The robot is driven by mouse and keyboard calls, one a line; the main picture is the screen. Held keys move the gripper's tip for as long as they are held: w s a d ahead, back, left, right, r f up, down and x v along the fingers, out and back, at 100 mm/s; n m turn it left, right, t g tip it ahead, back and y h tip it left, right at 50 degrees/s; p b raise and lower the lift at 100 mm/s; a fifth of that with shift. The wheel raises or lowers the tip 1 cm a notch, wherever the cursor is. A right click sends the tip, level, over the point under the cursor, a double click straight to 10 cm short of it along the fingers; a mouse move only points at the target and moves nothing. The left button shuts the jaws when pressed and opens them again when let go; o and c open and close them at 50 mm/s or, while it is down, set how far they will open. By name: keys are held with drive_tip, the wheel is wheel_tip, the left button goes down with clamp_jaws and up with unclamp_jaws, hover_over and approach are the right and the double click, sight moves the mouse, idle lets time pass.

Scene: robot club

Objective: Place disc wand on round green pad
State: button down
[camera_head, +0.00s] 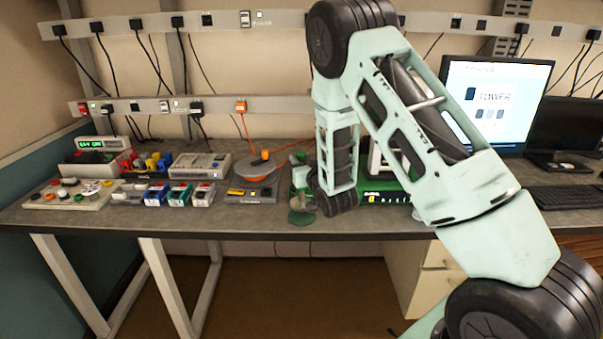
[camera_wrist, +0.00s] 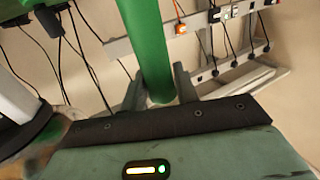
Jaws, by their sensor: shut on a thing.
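The disc wand (camera_wrist: 150,45) shows in the wrist view as a bright green cylinder running from the top edge down between my fingers. My gripper (camera_wrist: 158,92) is shut on it. In the head view my gripper is small and partly hidden at the left of my wrist joint, near the desk's front. A dark green round shape (camera_head: 301,217), which looks like the round green pad, lies near the desk's front edge, just below my gripper. I cannot make out the wand's disc end clearly.
A grey device with an orange-and-grey round spool (camera_head: 255,170) stands left of my gripper. Small coloured boxes (camera_head: 179,194) and a button board (camera_head: 72,194) are further left. A green-based device (camera_head: 383,197) is partly behind my arm. A monitor (camera_head: 495,100) and keyboard (camera_head: 568,196) stand right.

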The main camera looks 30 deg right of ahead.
drive_tip(key=shift+f+p, duration=0.45)
drive_tip(key=shift+f, duration=1.55)
drive_tip(key=c, duration=1.1)
unclamp_jaws()
